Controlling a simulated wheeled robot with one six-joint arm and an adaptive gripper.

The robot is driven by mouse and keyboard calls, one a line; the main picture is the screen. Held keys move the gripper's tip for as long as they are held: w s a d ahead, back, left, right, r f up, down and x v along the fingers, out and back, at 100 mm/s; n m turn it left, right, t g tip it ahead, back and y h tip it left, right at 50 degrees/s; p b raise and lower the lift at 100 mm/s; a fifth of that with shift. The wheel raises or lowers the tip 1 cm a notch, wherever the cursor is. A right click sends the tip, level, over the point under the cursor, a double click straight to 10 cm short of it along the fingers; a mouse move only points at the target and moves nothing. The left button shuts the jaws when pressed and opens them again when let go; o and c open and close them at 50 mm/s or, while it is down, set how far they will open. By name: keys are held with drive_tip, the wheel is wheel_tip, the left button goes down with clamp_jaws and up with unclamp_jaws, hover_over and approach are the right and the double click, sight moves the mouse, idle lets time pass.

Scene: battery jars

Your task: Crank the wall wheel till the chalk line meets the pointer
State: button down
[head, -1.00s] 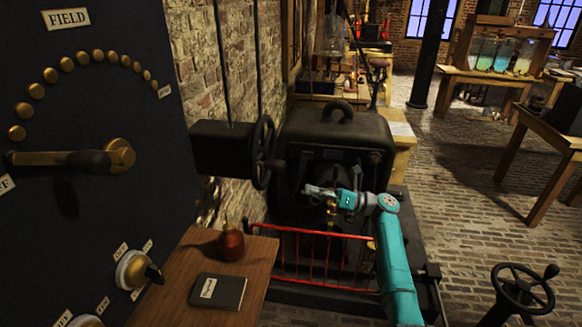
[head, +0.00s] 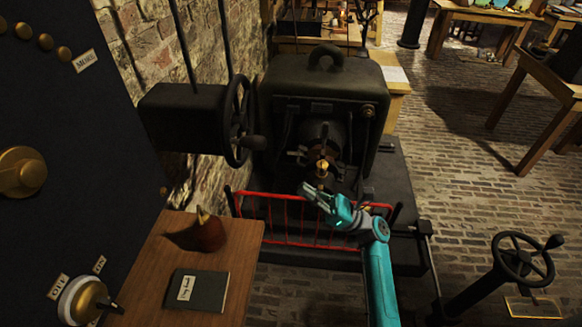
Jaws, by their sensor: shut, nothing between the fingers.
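The wall wheel (head: 238,120), a dark spoked handwheel, stands upright on the side of a black box (head: 180,115) by the brick wall. Its crank handle (head: 254,142) sticks out to the right, below the hub. I cannot make out a chalk line or a pointer on it. My gripper (head: 310,190) is shut and empty. It is to the right of the wheel and lower in the picture, apart from it, near the red railing. The teal arm comes up from the bottom edge.
A red railing (head: 290,220) stands before the dark machine (head: 320,85). A wooden desk (head: 150,270) with a notebook (head: 196,290) and a reddish-brown pot (head: 205,233) is at lower left, beside the dark switch panel (head: 70,130). Another handwheel (head: 523,260) stands at right.

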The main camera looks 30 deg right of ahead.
drive_tip(key=d+r+x, duration=0.1)
drive_tip(key=r+x, duration=0.1)
drive_tip(key=x, duration=1)
drive_tip(key=shift+s+d+r, duration=0.2)
drive_tip(key=shift+s+d, duration=0.05)
drive_tip(key=shift+s, duration=0.1)
drive_tip(key=shift+r, duration=0.85)
drive_tip(key=shift+f, duration=0.15)
